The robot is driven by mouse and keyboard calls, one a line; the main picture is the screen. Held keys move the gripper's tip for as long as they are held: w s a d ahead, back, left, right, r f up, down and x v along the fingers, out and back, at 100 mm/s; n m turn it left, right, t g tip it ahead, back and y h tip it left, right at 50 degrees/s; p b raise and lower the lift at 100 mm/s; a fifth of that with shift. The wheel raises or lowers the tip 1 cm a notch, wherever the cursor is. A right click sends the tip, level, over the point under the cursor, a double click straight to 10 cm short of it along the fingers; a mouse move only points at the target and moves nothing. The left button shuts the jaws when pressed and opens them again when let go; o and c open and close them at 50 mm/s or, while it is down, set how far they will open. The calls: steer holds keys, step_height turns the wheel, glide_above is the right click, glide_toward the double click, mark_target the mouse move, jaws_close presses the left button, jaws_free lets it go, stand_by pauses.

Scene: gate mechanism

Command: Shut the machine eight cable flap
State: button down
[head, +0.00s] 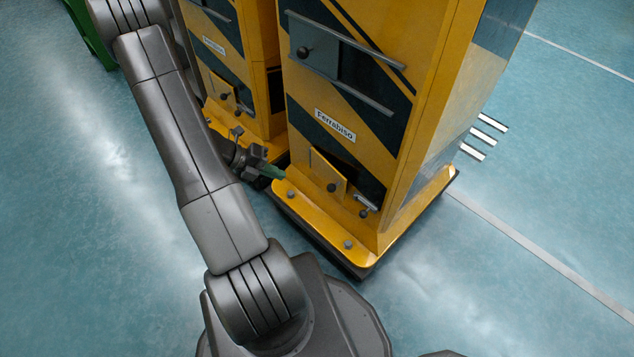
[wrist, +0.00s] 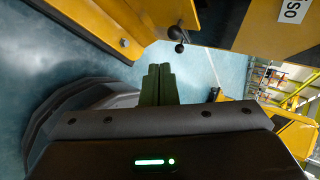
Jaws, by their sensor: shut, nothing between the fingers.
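The nearest yellow and black machine (head: 410,130) has a small yellow flap (head: 325,170) low on its front. The flap stands out from the machine, with a dark opening showing to its right, and has a dark knob (head: 331,187). No machine number is readable. My gripper (head: 274,172) is low, just left of the flap, apart from it and pointing toward the machine's base. In the wrist view, its green fingers (wrist: 158,84) are together and empty. Dark knobs (wrist: 177,34) show beyond them on a yellow edge, apart from the fingertips.
A yellow base ledge (head: 315,215) with round bolts juts out below the flap. A metal latch (head: 365,202) sits right of the opening. A sliding panel (head: 315,48) is higher up. A similar machine (head: 232,70) stands behind left.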

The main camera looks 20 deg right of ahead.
steer(key=d+r+b+x, duration=0.1)
steer(key=b+x, duration=0.4)
steer(key=x, duration=0.8)
steer(key=shift+s+r, duration=0.2)
steer(key=shift+s, duration=0.05)
steer(key=shift+d, duration=0.15)
steer(key=shift+s+d+p, duration=0.2)
steer(key=shift+d+p, duration=0.2)
steer(key=shift+d, duration=0.6)
steer(key=shift+a, duration=0.1)
